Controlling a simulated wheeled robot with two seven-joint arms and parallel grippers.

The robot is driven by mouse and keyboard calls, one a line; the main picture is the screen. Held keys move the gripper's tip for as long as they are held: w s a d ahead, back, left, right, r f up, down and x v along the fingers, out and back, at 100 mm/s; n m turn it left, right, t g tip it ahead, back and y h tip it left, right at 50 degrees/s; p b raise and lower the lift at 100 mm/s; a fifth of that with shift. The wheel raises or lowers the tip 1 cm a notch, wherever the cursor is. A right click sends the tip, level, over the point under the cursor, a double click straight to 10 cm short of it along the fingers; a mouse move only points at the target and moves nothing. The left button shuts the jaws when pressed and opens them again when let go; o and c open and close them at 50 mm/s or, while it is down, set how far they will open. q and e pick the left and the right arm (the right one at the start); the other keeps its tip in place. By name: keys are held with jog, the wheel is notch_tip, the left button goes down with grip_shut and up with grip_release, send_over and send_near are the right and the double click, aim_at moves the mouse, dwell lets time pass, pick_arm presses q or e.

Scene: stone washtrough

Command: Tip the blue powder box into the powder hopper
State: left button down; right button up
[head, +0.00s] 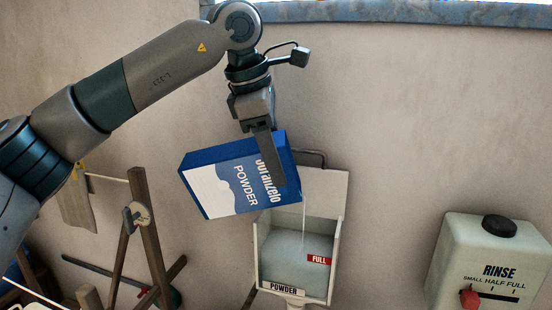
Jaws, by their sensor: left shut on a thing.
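The blue and white powder box (219,187) is held in the air, tipped onto its side, with its printed words running steeply downward. My left gripper (270,160) is shut on it from above, one finger lying across the front face. The box's lower right corner is over the open white powder hopper (340,240), labelled POWDER. A thin pale streak drops from that corner into the hopper. Pale blue-grey powder shows inside, near the red FULL mark (319,259). The box's opening is not clearly visible. My right gripper is not in view.
A white rinse container (490,258) with a black cap and red slider stands at the lower right. A wooden frame (150,240) stands at the lower left. A blue stone ledge (400,11) runs along the top. The wall between hopper and rinse container is clear.

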aim_at(289, 175)
pick_arm(q)
jog(key=shift+d, duration=0.1)
jog(key=shift+d+f+y, duration=0.3)
jog(key=shift+f+y, duration=0.2)
jog(key=shift+f, duration=0.1)
jog(key=shift+s+d+f, duration=0.1)
jog(key=shift+d+f, duration=0.05)
jog(key=shift+f, duration=0.15)
dwell(1.4)
jog(key=shift+d+f+y, duration=0.25)
jog(key=shift+f+y, duration=0.25)
jog(key=shift+y, duration=0.1)
jog(key=shift+d, duration=0.1)
dwell(1.3)
jog(key=shift+s+d+f+t+y, duration=0.1)
jog(key=shift+d+t+y, duration=0.2)
jog(key=shift+y, duration=0.1)
